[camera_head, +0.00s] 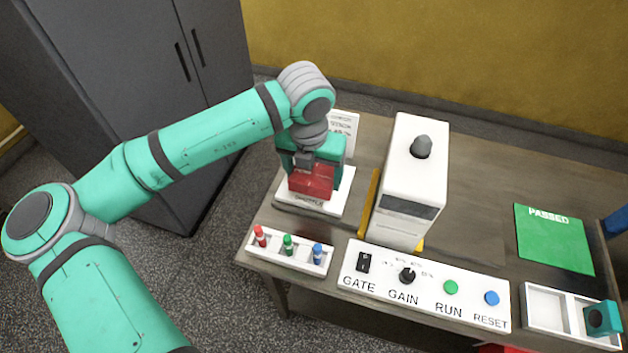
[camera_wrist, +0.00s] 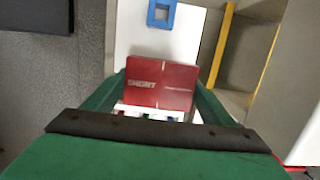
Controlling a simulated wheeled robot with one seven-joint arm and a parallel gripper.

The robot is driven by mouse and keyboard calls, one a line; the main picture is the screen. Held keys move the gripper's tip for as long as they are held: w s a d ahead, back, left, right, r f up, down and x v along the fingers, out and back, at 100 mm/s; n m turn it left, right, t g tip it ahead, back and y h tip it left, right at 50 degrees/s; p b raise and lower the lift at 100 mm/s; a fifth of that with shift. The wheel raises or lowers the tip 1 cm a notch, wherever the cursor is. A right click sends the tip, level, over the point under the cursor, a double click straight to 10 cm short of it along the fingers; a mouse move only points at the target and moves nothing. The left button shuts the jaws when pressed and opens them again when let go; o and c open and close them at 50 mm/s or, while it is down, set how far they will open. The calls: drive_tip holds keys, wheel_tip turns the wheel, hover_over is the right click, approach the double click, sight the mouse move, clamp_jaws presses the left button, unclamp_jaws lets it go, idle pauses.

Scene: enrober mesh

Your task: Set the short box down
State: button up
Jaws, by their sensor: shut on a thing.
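The short box (camera_head: 311,181) is red. In the wrist view the red box (camera_wrist: 160,82) has the word SHORT on its face. My gripper (camera_head: 313,174) is shut on it, with one green finger on each side. In the head view the box is over a white plate (camera_head: 285,199) at the left end of the table. I cannot tell whether the box touches the plate; its underside is hidden.
A white machine (camera_head: 416,160) with yellow side guards stands to the right. In front are a tray of coloured pegs (camera_head: 289,250) and a control panel (camera_head: 425,285). A green PASSED mat (camera_head: 553,240) and a white divided tray (camera_head: 548,308) are at the right.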

sight(313, 174)
drive_tip(key=w+f, duration=0.3)
drive_tip(key=f, duration=0.1)
drive_tip(key=shift+w, duration=0.2)
drive_tip(key=shift+w+f, duration=0.15)
drive_tip(key=shift+f, duration=1.5)
drive_tip(key=shift+f, duration=0.15)
drive_tip(key=o, duration=1.1)
drive_tip(key=r, duration=0.4)
drive_tip(key=s+r, duration=0.1)
drive_tip(key=r, duration=0.7)
drive_tip(key=shift+s+a+r, duration=0.1)
drive_tip(key=shift+s+a, duration=0.2)
drive_tip(key=shift+s, duration=0.1)
